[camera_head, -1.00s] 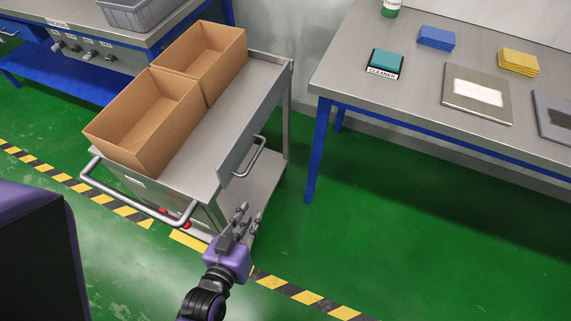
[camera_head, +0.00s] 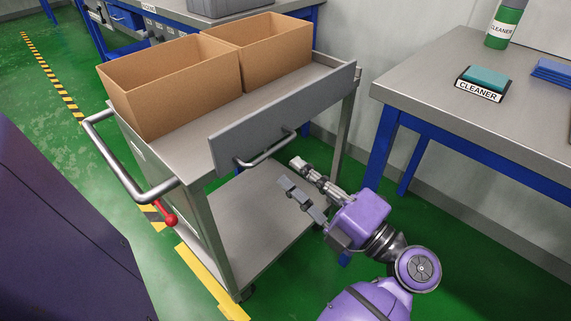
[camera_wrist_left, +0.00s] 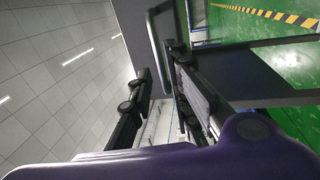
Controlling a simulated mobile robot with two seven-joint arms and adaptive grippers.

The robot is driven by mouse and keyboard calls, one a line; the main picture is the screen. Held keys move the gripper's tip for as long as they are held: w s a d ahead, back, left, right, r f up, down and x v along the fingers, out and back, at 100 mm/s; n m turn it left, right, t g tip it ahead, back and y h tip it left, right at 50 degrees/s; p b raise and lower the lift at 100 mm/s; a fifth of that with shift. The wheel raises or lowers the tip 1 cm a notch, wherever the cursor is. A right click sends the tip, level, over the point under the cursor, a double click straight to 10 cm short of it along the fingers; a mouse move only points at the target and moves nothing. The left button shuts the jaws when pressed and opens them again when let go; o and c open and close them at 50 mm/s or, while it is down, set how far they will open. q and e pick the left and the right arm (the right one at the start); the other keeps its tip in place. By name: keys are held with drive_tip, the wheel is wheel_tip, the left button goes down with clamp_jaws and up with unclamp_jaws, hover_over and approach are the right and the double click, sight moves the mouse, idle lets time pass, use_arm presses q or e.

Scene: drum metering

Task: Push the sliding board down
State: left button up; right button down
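The sliding board (camera_head: 285,116) is a grey panel along the right side of the metal cart (camera_head: 184,152), in the head view. It stands upright, and its top edge is above the cart's top surface. A metal bar handle (camera_head: 268,152) is fixed to its outer face. My left gripper (camera_head: 291,173) is open, with its two fingers apart and pointing at the handle from the lower right. In the left wrist view the handle (camera_wrist_left: 156,42) shows just beyond the open fingers (camera_wrist_left: 164,75). I cannot tell whether they touch it. My right gripper is not in view.
Two open cardboard boxes (camera_head: 175,85) stand on the cart, which has a push bar (camera_head: 128,150) at its left end and a lower shelf (camera_head: 262,225). A workbench (camera_head: 440,75) with a cleaner bottle (camera_head: 503,25) is at the right. Green floor lies between cart and workbench.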

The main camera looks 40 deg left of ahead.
sight(273, 150)
use_arm(q)
drive_tip(key=x, duration=0.7)
drive_tip(key=shift+a+r, duration=0.1)
drive_tip(key=shift+a, duration=0.3)
drive_tip(key=shift+c, duration=0.5)
clamp_jaws()
